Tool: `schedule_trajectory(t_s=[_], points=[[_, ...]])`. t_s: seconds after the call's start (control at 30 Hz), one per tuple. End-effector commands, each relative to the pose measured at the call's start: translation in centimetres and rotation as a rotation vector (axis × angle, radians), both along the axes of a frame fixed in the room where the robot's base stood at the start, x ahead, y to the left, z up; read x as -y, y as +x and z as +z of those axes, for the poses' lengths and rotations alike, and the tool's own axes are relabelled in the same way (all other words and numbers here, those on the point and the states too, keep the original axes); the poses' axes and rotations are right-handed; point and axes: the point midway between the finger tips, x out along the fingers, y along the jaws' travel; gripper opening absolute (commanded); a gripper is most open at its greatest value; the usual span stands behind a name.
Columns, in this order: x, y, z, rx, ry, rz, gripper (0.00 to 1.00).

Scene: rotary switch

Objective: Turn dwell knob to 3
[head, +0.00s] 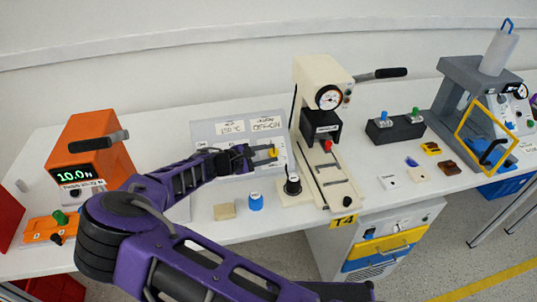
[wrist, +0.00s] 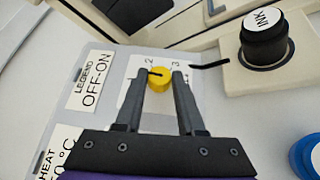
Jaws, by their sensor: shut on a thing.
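The yellow dwell knob (wrist: 159,79) sits on a white dial plate on the grey panel, with the numerals 2 and 3 printed beyond it. A short dark pointer line on the knob lies toward its left side, nearer the 2 than the 3. My gripper (wrist: 160,82) has a finger on each side of the knob and is shut on it. In the head view the knob (head: 273,153) shows at the tip of my gripper (head: 266,155), near the panel's right end. Part of the dial is hidden by the fingers.
A black INK knob (wrist: 264,40) on the beige press base (wrist: 232,68) stands right of the dial. The beige press (head: 318,85) rises behind it. A blue cap (head: 256,201) and a tan block (head: 224,211) lie in front of the panel.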

Motion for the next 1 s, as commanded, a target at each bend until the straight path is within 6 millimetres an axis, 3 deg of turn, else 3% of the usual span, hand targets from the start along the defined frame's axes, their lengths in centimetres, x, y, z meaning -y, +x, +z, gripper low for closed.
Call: schedule_trajectory(t_s=[1.0], points=[[0.4, 1.7, 1.3, -0.165, 0.587, -0.721, 0.0]])
